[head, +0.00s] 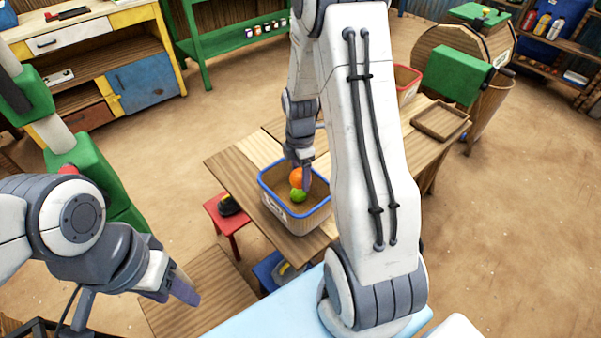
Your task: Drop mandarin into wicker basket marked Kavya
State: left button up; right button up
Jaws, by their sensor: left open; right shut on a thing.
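An orange mandarin (296,177) is at the fingertips of my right gripper (301,176), which is shut on it. The gripper points down over a blue-rimmed container (318,219) on the wooden table. A green fruit (299,195) shows just below the mandarin, inside the container. I cannot tell whether the mandarin touches it. No name label is readable on the container, and my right arm hides part of the table. My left gripper (182,287) is open and empty at the lower left, away from the table.
A red-rimmed container (408,84) and a shallow brown tray (440,119) stand farther along the table (232,164). A red stool (224,218) and a blue stool (268,272) are beside it. A workbench, a green shelf and a barrel stand farther back. Open floor lies left and right.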

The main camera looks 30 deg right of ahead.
aim_at(300, 173)
jog(key=o, duration=1.4)
notch_tip(300, 173, up, 10)
jog(key=shift+r, duration=0.25)
jog(key=s+a+r+m+p, duration=0.1)
jog(key=s+a+r+m, duration=0.15)
jog(key=a, duration=0.55)
jog(key=s+a+r+m+p, duration=0.1)
jog(key=s+a+r, duration=0.2)
jog(key=a, duration=0.5)
jog(key=s+a+m, duration=0.1)
jog(key=s+a, duration=0.2)
jog(key=s, duration=0.2)
jog(key=s+a+r+m, duration=0.1)
jog(key=s+a+m, duration=0.1)
jog(key=s+a, duration=0.1)
jog(key=s+a+r+m+y, duration=0.1)
jog(key=s+a+m, duration=0.1)
jog(key=s, duration=0.4)
jog(key=shift+s+a+m, duration=0.25)
jog(key=shift+s+a, duration=0.1)
jog(key=shift+a, duration=0.15)
